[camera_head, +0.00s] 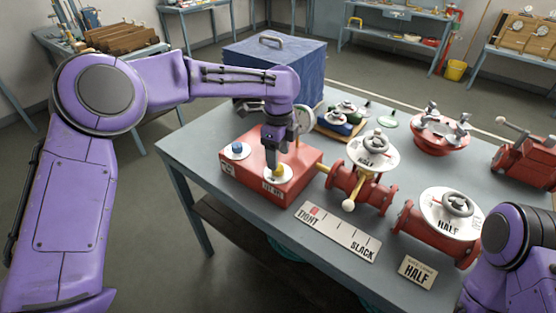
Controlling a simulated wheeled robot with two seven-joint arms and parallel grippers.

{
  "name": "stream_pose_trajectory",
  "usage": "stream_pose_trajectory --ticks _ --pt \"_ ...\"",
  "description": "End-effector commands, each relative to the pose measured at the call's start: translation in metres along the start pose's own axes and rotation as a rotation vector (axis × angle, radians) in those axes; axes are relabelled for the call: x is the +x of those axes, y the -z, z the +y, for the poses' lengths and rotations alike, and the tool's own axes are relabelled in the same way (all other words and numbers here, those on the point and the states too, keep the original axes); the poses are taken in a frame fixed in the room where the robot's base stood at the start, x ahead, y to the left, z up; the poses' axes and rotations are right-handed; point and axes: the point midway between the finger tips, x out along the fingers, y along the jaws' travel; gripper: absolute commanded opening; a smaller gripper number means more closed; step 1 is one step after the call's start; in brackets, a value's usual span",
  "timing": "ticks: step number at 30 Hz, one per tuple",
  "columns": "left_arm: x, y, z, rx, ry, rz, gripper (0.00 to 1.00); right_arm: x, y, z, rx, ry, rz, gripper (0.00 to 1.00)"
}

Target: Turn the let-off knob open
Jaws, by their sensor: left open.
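A red box (310,157) sits on the grey table, with two knobs on round white dials on its top. The yellow knob (279,169) is at the front, above a small white label that is too small to read surely; it appears to be the let-off knob. A blue knob (237,147) stands at the box's left. My left gripper (274,160) points down, open, right at the yellow knob and partly covering it. I cannot tell whether its fingers touch the knob. Of my right arm only a purple link shows at the lower right; its gripper is out of view.
A gauge (304,119) stands behind the box. Red valves with a T-handle (349,204) and a handwheel (457,205) stand to the right. A TIGHT–SLACK plate (338,232) and a HALF card (417,271) lie in front. A blue case (262,70) is behind.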

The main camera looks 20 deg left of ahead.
Motion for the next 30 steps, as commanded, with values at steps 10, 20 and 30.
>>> stream_pose_trajectory --ticks 10,20,30 --pt "0.044 -0.002 0.001 -0.002 -0.001 0.000 0.63 -0.012 0.006 0.001 0.000 0.001 0.001 0.43" --pt "0.045 -0.003 0.001 -0.004 0.000 0.000 0.27 -0.012 0.005 0.001 0.000 0.001 0.001 0.43" --pt "0.045 -0.003 0.001 -0.016 0.000 -0.001 0.07 -0.012 0.005 0.001 0.000 0.001 0.001 0.43"
